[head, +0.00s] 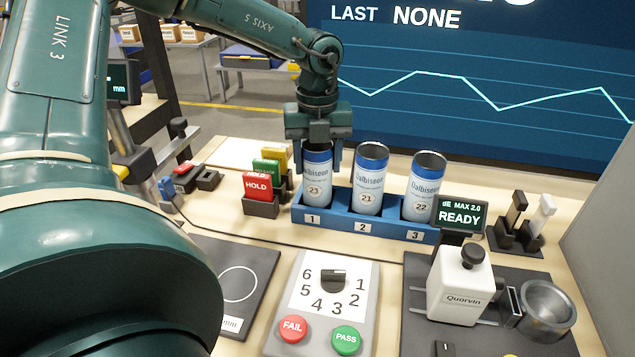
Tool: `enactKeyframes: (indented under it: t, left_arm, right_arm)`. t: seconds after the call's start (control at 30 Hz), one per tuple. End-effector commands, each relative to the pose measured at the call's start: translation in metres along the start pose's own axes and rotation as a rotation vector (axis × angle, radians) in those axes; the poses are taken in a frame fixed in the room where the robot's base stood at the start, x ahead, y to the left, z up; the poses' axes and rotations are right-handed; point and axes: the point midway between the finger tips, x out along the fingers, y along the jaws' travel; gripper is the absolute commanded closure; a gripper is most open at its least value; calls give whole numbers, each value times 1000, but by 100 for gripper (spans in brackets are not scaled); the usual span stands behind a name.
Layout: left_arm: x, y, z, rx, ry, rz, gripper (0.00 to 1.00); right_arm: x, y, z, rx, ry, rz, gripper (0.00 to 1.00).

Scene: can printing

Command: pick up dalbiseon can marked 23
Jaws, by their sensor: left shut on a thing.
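The dalbiseon can marked 23 (316,184) is white and blue and stands upright in slot 1 of the blue rack (338,219). My left gripper (319,150) comes down over it from above, with its fingers on either side of the can's top; it is shut on the can. The can's upper end is partly hidden by the gripper. The can marked 21 (367,182) stands in slot 2 and the can marked 22 (423,190) in slot 3, both with open tops. My right gripper is not in view.
A red HOLD card (258,187) stands in a holder left of the rack. In front are a dial panel (333,291) with FAIL and PASS buttons, and a Quorvin device (462,285) beside a READY display (461,217). A large blue screen (480,90) stands behind.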

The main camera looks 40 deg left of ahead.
Motion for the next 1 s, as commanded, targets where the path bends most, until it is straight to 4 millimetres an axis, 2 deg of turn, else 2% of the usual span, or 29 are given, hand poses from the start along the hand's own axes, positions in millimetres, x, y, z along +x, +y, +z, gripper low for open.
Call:
enactKeyframes:
  t: [0.03,0.33,0.6,0.77,1.0]
  left_arm:
    - [0,0,0,0,0,0,55]
    - [0,0,0,0,0,0,79]
    - [-4,0,0,0,-2,-1,80]
    - [-27,-1,1,-1,-5,-3,80]
    - [-75,0,0,0,-4,-2,80]
  right_arm:
    - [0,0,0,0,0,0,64]
    - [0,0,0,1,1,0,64]
    - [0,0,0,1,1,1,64]
    - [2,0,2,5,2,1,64]
    - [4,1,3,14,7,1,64]
